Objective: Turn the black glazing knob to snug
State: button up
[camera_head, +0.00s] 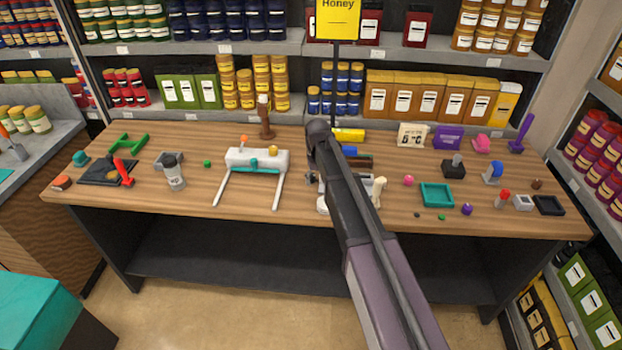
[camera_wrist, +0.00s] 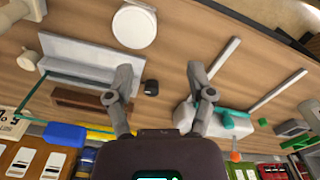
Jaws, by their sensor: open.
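A small black knob (camera_wrist: 151,87) shows in the wrist view between my gripper's two fingers, closer to the left one. It sits beside a grey angled frame (camera_wrist: 88,62); whether it is attached to it I cannot tell. My gripper (camera_wrist: 160,71) is open and empty, with its fingers spread on both sides of the knob and apart from it in the picture. The height gap between fingertips and knob is hard to judge. In the head view my arm covers most of this spot, and I cannot make out the knob there.
A white stand with two long legs (camera_head: 257,158) lies left of my arm, close to the right finger in the wrist view. A white disc (camera_wrist: 134,27), a brown block (camera_wrist: 92,103) and a blue block (camera_wrist: 65,135) are nearby. A teal tray (camera_head: 436,195) lies right.

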jog(key=s+d+f+m+b, duration=0.2)
jog(key=s+d+f+b, duration=0.2)
jog(key=s+d, duration=0.6)
jog(key=s+d+f+m+b, duration=0.2)
jog(key=s+d+f+b, duration=0.2)
jog(key=s+d, duration=0.5)
jog(key=s, duration=0.5)
jog(key=shift+d+f+b, duration=0.3)
jog(key=shift+d+f, duration=0.1)
jog(key=shift+c, duration=0.9)
